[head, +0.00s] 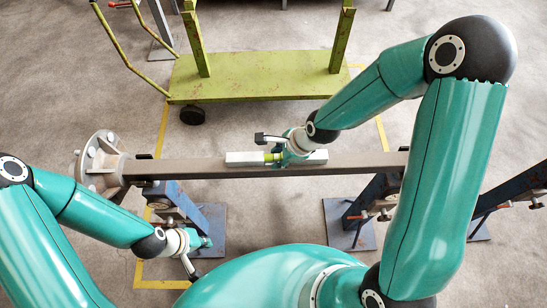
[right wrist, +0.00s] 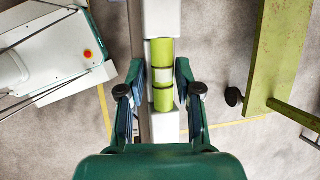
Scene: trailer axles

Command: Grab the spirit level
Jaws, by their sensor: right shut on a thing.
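The spirit level (head: 243,158) is a pale silver bar with a bright green middle part. It lies along the dark axle beam (head: 190,169) in the head view. In the right wrist view the level (right wrist: 163,126) runs up the picture between my fingers. My right gripper (head: 273,158) is shut on its green middle, with one finger on each side; the right wrist view shows this gripper (right wrist: 160,90) from behind. I cannot tell whether the level touches the beam. My left gripper (head: 206,242) is low at the left, apart from the level; its fingers are too small to read.
A wheel hub (head: 101,163) is on the beam's left end. Blue stands (head: 208,220) with clamps are under the beam at left and right. A green cart (head: 262,76) with upright posts stands behind the beam. Yellow lines mark the concrete floor.

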